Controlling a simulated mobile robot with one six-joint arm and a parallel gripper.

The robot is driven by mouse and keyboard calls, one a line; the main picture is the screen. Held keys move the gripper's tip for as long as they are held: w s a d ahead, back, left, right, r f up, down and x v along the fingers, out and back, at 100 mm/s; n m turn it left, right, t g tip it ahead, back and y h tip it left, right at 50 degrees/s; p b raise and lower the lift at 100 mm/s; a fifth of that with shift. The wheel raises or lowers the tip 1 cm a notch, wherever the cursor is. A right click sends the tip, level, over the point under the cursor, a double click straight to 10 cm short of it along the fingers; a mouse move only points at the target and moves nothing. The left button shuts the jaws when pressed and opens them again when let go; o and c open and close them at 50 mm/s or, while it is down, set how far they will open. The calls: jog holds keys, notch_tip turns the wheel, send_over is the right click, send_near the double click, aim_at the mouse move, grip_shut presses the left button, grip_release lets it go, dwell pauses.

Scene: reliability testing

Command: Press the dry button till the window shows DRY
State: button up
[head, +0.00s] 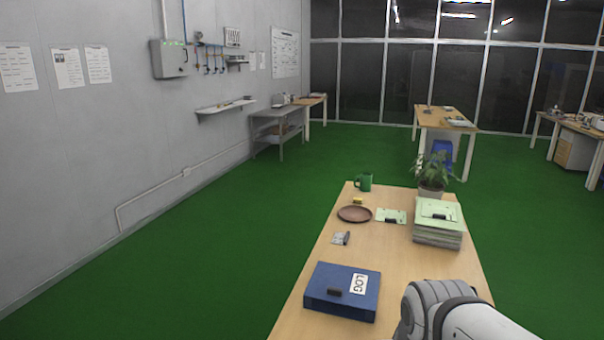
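No dry button and no window with the word DRY can be made out in the head view. My arm shows at the bottom right, over the near table's front right part. My gripper is not in view.
More tables stand farther back, including one (447,117) at centre right. The green floor (215,245) at left is clear.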

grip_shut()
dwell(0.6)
